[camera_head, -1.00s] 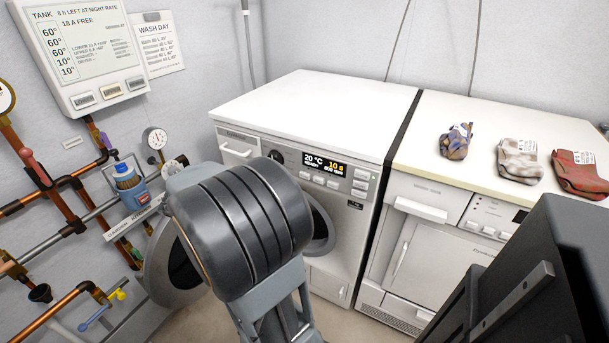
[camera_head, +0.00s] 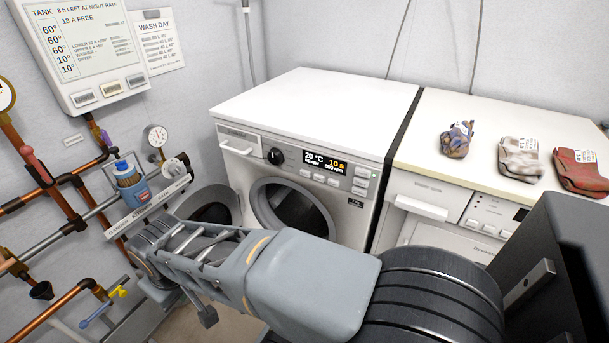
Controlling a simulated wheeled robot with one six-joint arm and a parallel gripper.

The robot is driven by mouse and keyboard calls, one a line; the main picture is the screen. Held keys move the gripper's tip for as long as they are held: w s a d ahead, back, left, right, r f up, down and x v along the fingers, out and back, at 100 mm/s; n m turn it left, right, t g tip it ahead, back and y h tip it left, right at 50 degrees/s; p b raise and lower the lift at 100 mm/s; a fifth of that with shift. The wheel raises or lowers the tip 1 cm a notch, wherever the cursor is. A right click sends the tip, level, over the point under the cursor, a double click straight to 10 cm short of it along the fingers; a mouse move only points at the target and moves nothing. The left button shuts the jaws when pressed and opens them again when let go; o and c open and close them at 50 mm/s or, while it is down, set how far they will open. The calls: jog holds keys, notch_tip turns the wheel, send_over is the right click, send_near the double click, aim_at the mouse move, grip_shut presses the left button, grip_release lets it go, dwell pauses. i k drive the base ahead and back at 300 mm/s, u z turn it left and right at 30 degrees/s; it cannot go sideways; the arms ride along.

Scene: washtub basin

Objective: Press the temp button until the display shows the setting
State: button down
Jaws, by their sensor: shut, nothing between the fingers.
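The washing machine (camera_head: 232,160) stands against the back wall with its round door (camera_head: 208,203) swung open to the left. Its dark display (camera_head: 324,162) reads 20 °C in white, with "10 s" and what looks like 800 rpm in yellow. A row of small pale buttons (camera_head: 320,177) sits below the display, and more buttons (camera_head: 361,182) sit to its right. Their labels are too small to read, so I cannot tell which is temp. My arm stretches across the front of the machine, below the panel.
A dryer (camera_head: 425,205) stands to the right, with several folded socks (camera_head: 520,158) on its top. Pipes, gauges and a blue bottle (camera_head: 130,185) line the left wall. A tank panel (camera_head: 85,50) and a wash day sheet (camera_head: 158,42) hang above. A black knob (camera_head: 276,156) is left of the display.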

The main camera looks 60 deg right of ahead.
aim_at(303, 173)
jog(key=z, duration=1.8)
jog(key=k, duration=0.45)
jog(key=u, duration=0.85)
